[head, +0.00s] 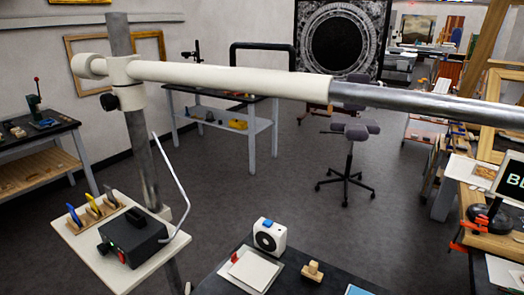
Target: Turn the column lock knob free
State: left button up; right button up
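The column (148,175) is a grey metal post standing at the left of the head view, slightly tilted in the picture. A cream collar (130,94) sits around it near its upper part. The black lock knob (109,101) sticks out of the collar's left side. Whether it is tight or loose cannot be told. A cream boom (230,77) runs from the collar to the right, with a grey metal tube (420,101) coming out of its end. Neither of my grippers is in view.
A pale shelf (75,238) by the column holds a black box (135,238) with a bent white rod, and several coloured-handled tools. A dark table (325,289) at the bottom carries a white device (270,236). A stool (349,150) stands on open floor (250,195).

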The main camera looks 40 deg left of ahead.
aim_at(109, 103)
jog(key=u, duration=2.05)
